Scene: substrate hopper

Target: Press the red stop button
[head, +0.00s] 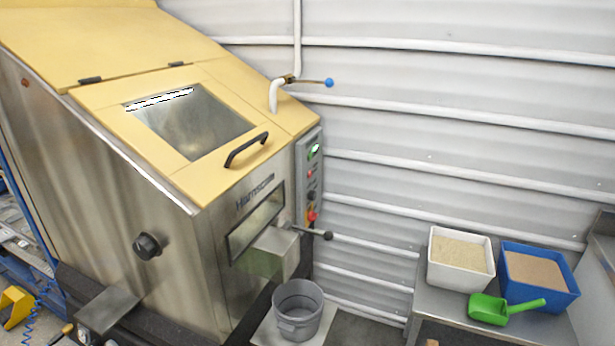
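The control panel (308,180) is a narrow strip on the right side of the steel and yellow hopper machine (180,230). A larger red button (312,216) sits near the bottom of the panel, below a dark knob (311,196). A smaller red spot (310,173) shows higher up, below a lit green display (314,150). The panel is seen at a steep angle, so labels cannot be read. Neither of my grippers is in view, and nothing touches the panel.
A lever with a black ball (327,235) sticks out just below the panel. A grey bucket (298,310) stands under the chute (275,250). A blue-tipped valve handle (329,83) is above. Right, a bench holds a white bin (433,275), blue bin (540,296) and green scoop (490,309).

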